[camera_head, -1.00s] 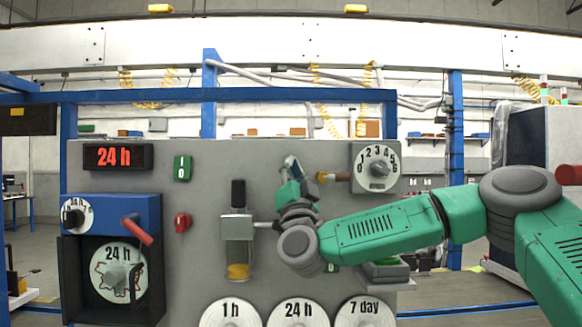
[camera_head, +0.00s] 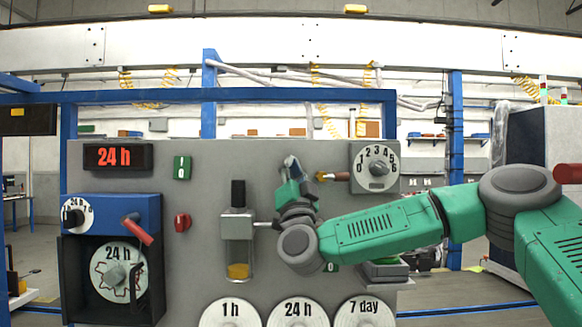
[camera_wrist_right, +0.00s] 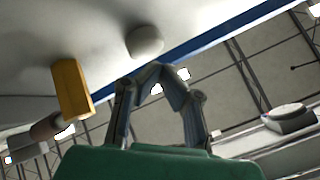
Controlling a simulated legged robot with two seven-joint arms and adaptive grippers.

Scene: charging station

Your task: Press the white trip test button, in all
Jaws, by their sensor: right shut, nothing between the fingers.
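My right gripper (camera_head: 291,163) is in front of the upper middle of the grey panel (camera_head: 220,160), with its fingers pointing up. In the right wrist view the gripper (camera_wrist_right: 158,68) has its fingertips together and holds nothing. A pale rounded button (camera_wrist_right: 145,41) stands out from the panel just beyond the fingertips in that view. It looks like the white trip test button; I cannot tell whether the tips touch it. In the head view the button is not distinguishable and may be hidden behind the gripper. My left gripper is not in view.
A glass cup with a metal holder (camera_head: 238,230) is left of the wrist. A red knob (camera_head: 182,222) and green switch (camera_head: 182,168) are further left.

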